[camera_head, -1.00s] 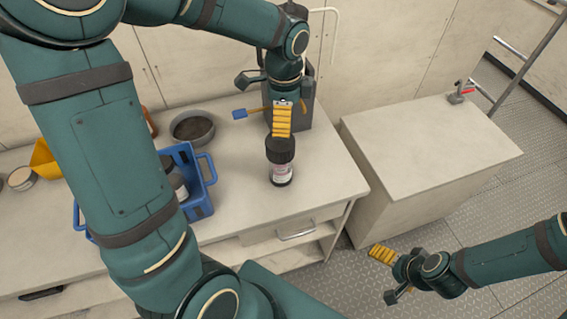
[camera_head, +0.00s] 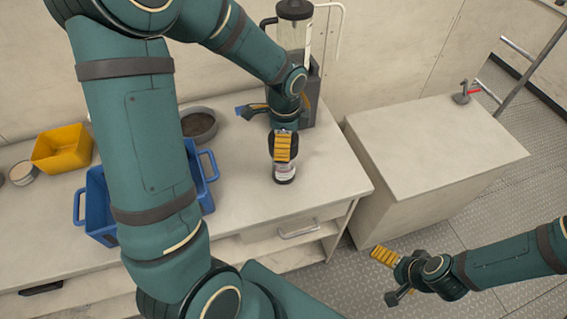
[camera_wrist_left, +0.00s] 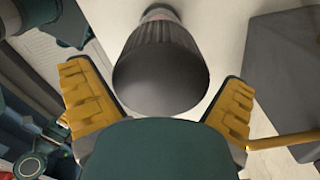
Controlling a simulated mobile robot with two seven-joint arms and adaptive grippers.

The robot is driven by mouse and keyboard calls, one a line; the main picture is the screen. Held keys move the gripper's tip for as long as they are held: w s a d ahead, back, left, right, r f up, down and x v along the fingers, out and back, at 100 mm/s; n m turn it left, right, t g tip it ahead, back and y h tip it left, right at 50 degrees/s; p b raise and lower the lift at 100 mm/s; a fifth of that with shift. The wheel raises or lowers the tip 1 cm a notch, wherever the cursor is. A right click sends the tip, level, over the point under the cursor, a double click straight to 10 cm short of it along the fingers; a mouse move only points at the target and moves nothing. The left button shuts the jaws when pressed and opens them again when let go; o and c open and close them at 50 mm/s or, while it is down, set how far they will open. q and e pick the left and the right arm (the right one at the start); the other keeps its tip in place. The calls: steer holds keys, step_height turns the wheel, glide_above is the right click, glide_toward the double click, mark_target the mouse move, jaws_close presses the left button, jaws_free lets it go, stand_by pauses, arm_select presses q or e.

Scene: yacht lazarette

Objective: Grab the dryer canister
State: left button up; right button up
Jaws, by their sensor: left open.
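The dryer canister (camera_head: 284,174), with a dark cap and a pale label with red, stands upright on the counter near its right end. My left gripper (camera_head: 284,150) is over its top and hides most of the cap in the head view. In the left wrist view the ribbed dark cap (camera_wrist_left: 163,68) lies between the two yellow finger pads, with gaps on both sides. The left gripper is open. My right gripper (camera_head: 382,275) is open and empty, low at the right, away from the canister.
A blue crate (camera_head: 80,207) is partly hidden behind my left arm. A yellow bin (camera_head: 62,149) and a dark round pan (camera_head: 199,125) stand farther back. A grey-based appliance (camera_head: 310,98) stands just behind the canister. A separate cabinet (camera_head: 430,145) at right has a mostly clear top.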

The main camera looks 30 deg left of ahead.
arm_select(q)
steer(key=c, duration=1.1)
steer(key=shift+c, duration=0.2)
steer(key=shift+r, duration=0.15)
